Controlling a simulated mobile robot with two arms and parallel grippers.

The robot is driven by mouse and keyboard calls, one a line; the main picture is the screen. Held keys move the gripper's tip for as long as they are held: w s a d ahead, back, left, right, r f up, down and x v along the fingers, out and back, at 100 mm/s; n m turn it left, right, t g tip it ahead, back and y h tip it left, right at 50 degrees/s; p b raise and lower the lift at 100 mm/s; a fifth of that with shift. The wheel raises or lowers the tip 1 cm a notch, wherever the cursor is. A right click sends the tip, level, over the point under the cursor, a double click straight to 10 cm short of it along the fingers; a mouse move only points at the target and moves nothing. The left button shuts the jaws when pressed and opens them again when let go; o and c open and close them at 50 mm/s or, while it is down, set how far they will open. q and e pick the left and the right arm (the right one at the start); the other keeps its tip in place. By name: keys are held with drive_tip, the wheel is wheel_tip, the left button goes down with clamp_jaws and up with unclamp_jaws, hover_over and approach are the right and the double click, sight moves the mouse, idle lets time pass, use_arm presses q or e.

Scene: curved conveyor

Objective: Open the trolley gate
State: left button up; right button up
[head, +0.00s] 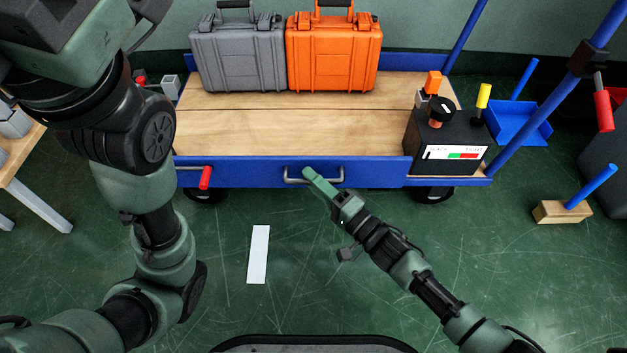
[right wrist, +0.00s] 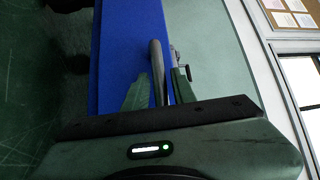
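The trolley gate (head: 255,172) is a blue panel along the front of the wooden trolley deck (head: 270,130); it stands upright. A grey bar handle (head: 292,181) sits at its middle. A red-gripped lever (head: 205,178) is at its left end.
Grey (head: 238,55) and orange (head: 333,55) cases stand at the deck's back. A black box (head: 446,150) with a gauge stands at the right front corner. A white strip (head: 258,254) lies on the open green floor. A wooden block with a blue peg (head: 563,212) is at right.

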clamp_jaws()
idle(1.2)
